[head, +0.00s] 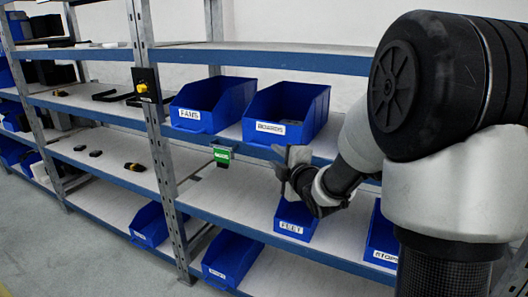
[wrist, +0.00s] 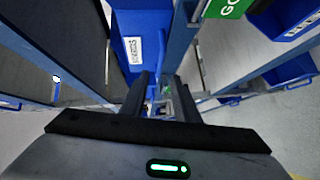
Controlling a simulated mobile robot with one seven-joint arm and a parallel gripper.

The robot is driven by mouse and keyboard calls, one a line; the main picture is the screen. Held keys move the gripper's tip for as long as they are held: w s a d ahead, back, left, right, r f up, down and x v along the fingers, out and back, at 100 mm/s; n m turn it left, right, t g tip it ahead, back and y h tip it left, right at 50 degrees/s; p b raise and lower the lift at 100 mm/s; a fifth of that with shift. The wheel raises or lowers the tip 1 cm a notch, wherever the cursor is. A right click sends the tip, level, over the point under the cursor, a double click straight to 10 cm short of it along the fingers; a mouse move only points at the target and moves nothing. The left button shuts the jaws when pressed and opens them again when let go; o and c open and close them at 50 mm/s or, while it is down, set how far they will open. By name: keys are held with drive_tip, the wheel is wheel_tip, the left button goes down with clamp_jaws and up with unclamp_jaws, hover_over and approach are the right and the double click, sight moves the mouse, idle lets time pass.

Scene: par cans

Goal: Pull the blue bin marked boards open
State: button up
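The blue bin marked boards (head: 261,132) sits on the middle shelf, right of the bin marked fans, with its front near the shelf edge and something grey inside. Its white label faces out. In the wrist view a blue bin front (wrist: 128,20) with a sideways label and a blue handle bar (wrist: 161,50) shows just beyond the fingers. My gripper (head: 287,158) is in front of the shelf edge, below and right of the label. In the wrist view its two dark fingers (wrist: 158,88) stand apart with a gap between them. I cannot tell whether they touch the handle.
The fans bin (head: 190,120) stands close on the left. A green tag (head: 222,156) hangs from the shelf edge, and a yellow-knobbed box (head: 146,86) is on the upright. Lower bins, one marked stops (head: 382,256), stand below. Floor is clear at lower left.

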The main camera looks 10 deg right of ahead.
sight(266, 148)
drive_tip(key=x, duration=0.8)
drive_tip(key=shift+w, duration=0.2)
clamp_jaws()
